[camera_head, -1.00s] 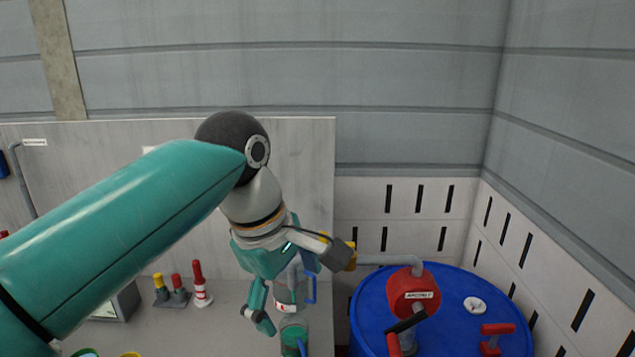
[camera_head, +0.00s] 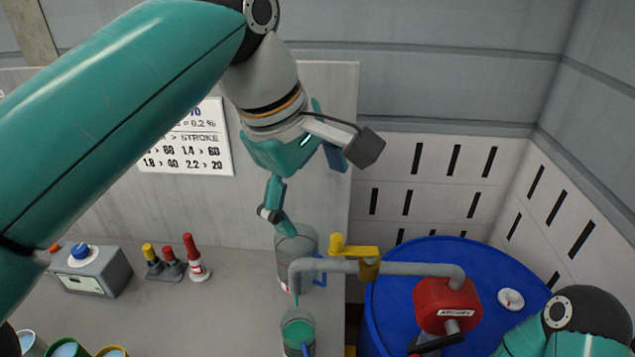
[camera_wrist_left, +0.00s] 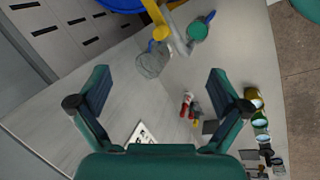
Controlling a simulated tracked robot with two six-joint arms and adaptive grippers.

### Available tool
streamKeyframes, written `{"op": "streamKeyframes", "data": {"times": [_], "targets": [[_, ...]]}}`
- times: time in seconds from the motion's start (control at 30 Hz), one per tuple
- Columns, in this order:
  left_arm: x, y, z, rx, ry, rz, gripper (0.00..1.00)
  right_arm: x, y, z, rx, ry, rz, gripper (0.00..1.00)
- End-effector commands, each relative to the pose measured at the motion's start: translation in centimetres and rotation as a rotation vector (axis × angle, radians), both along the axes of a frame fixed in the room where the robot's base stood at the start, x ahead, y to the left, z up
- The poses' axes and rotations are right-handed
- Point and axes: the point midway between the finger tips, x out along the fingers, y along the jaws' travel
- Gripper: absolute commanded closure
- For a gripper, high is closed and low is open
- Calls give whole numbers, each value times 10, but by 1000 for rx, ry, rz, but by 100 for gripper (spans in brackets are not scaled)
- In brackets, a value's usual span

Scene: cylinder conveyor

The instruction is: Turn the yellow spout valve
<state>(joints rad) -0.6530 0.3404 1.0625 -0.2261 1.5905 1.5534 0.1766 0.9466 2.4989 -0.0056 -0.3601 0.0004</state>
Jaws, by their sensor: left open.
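The yellow spout valve (camera_head: 352,250) sits on a grey horizontal spout pipe (camera_head: 412,269) that runs from the red pump on the blue drum. The spout's end bends down over a clear container (camera_head: 298,330) with green liquid. My left gripper (camera_head: 308,192) is open and empty, above and behind the valve, apart from it in the picture. In the left wrist view its two fingers stand wide apart, with the yellow valve (camera_wrist_left: 160,32) beyond them near the top. My right gripper is out of view; only part of my right arm shows at lower right.
The blue drum (camera_head: 395,285) and red pump (camera_head: 447,304) stand at right. A clear jug (camera_head: 297,250) is behind the spout. Red and yellow handled items (camera_head: 172,263), a grey button box (camera_head: 95,270) and cups (camera_head: 66,347) are at left on the grey table.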

Motion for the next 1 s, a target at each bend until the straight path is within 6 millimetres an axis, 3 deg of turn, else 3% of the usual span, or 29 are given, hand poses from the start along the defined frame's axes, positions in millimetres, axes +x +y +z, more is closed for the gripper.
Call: {"op": "streamKeyframes", "data": {"times": [0.6, 1.0], "targets": [[15, -19, -61, 0, 2, -10, 0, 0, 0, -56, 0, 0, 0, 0], [25, -29, -96, 1, 1, -11, 0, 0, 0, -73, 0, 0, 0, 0]]}}
